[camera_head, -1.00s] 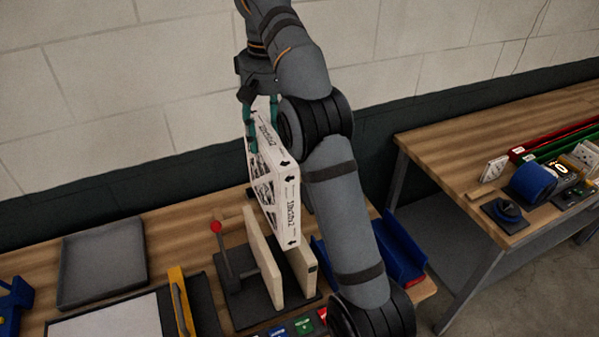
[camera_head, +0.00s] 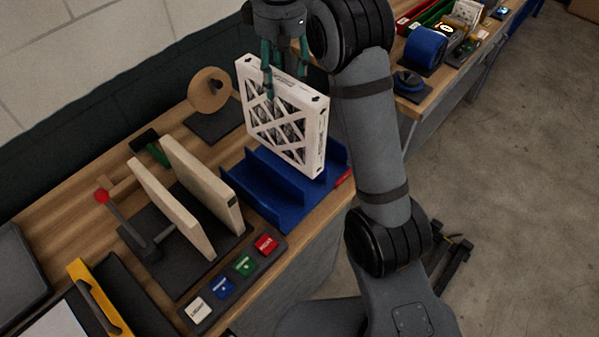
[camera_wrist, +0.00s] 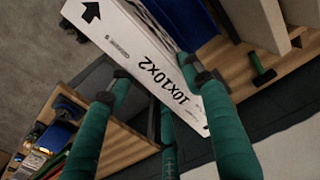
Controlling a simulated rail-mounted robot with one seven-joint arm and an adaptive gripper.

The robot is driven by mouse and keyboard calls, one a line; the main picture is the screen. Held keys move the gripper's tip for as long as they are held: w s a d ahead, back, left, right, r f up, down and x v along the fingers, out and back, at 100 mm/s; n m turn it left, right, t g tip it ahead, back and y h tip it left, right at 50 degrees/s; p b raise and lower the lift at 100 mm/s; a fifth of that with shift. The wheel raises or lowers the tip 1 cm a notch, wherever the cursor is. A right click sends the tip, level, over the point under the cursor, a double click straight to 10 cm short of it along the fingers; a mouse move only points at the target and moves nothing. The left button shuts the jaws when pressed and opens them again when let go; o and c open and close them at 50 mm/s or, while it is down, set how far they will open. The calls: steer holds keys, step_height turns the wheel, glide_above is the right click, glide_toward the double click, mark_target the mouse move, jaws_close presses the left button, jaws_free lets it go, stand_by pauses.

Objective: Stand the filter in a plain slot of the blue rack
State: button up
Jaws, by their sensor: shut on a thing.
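The filter (camera_head: 278,122) is a white-framed box with a crossed lattice face, upright above the right part of the blue rack (camera_head: 263,192). In the wrist view the filter's edge (camera_wrist: 140,50) reads "10x10x2". My gripper (camera_head: 284,85) is shut on the filter's top edge, with green fingers on its faces. The filter hides part of the rack, and I cannot tell whether its bottom touches the rack. The rack has upright blue dividers and a red mark at its right end. A corner of it shows in the wrist view (camera_wrist: 185,20).
Two beige panels (camera_head: 187,190) stand in a dark base left of the rack, beside a red-knobbed lever (camera_head: 102,197). Colored label blocks (camera_head: 245,265) lie in front. A round tan disc (camera_head: 208,90) stands behind. Another bench (camera_head: 440,90) is at the right.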

mark_target(286, 113)
step_height(286, 113, down, 10)
steer(key=b, duration=0.2)
steer(key=shift+d+b, duration=0.15)
steer(key=shift+b, duration=0.2)
steer(key=shift+f, duration=0.2)
steer(key=o, duration=1.5)
steer(key=shift+o, duration=0.3)
step_height(286, 113, up, 12)
steer(key=p, duration=0.4)
steer(key=shift+r, duration=0.2)
